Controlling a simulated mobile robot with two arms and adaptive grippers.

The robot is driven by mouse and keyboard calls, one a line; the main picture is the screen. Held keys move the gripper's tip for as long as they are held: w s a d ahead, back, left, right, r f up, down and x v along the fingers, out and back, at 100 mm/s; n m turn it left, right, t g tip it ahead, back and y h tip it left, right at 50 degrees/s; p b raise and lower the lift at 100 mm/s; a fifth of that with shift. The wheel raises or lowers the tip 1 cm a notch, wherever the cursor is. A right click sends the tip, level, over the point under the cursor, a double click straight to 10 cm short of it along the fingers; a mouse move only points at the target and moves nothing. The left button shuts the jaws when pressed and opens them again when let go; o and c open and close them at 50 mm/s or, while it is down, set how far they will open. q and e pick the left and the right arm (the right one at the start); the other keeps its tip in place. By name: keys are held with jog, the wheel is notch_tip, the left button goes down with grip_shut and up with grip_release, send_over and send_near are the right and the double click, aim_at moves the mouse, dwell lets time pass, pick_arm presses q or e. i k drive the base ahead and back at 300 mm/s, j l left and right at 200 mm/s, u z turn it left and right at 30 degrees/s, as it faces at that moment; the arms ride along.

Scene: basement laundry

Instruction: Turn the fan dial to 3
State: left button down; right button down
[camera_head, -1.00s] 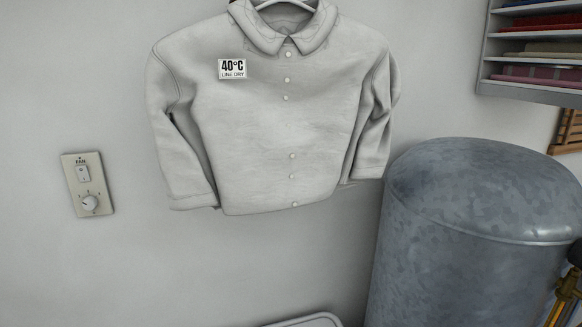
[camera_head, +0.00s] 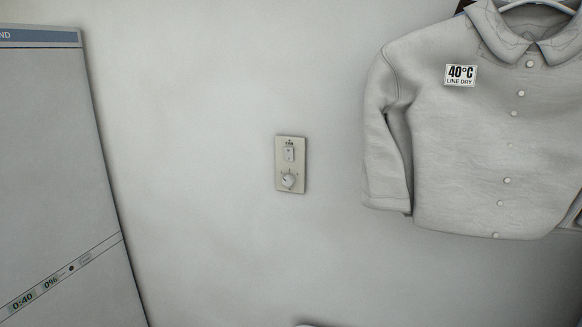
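The fan control plate (camera_head: 280,165) is a beige panel on the wall near the middle of the head view. It has a small rocker switch (camera_head: 290,153) in its upper half, under small lettering. The round fan dial (camera_head: 289,180) is in its lower half, with tiny marks around it. The marks are too small to read, so I cannot tell the dial's setting. Neither of my grippers is in view, and nothing touches the plate.
A tall pale panel (camera_head: 50,160) with a blue top strip and a display stands at the left. The wall around the plate is bare.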

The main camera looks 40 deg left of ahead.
aim_at(289, 180)
jog(key=u, duration=0.75)
